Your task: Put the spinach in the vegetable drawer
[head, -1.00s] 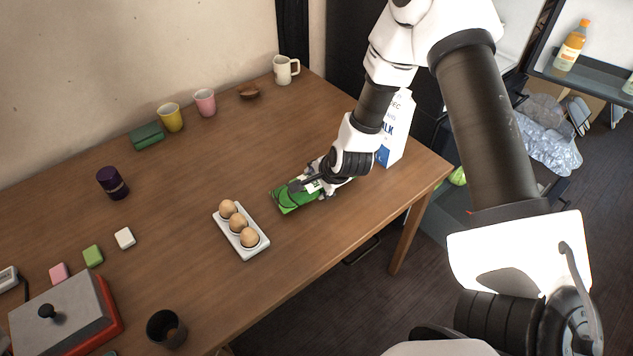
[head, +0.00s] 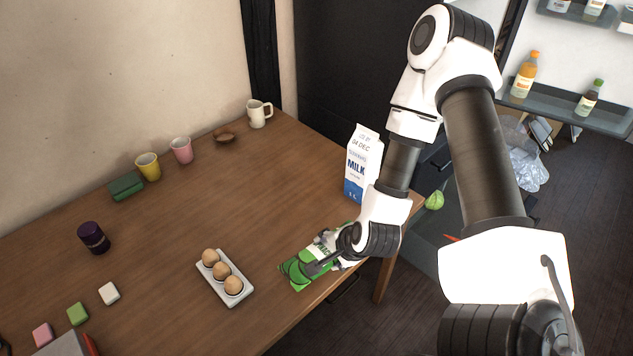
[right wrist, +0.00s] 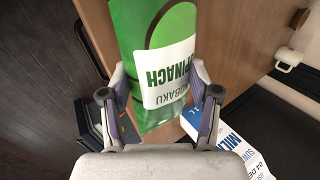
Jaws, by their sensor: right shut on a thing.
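The spinach is a green bag (head: 297,271) with a white label. My right gripper (head: 327,258) is shut on it near the table's front right edge. The right wrist view shows the spinach bag (right wrist: 150,35) between both fingers, its label readable; the head view does not make clear how high it is above the table. The vegetable drawer (head: 423,247) appears low beyond the table's right corner, partly hidden by the table and my right arm. A green vegetable (head: 434,200) and a bit of something orange show there. My left gripper is out of view.
A milk carton (head: 362,166) stands at the table's right corner, close to my right wrist. An egg tray (head: 238,293) lies left of the bag. Cups, a mug (head: 259,114) and small blocks sit further left and back. Door shelves (head: 560,100) with bottles are at the upper right.

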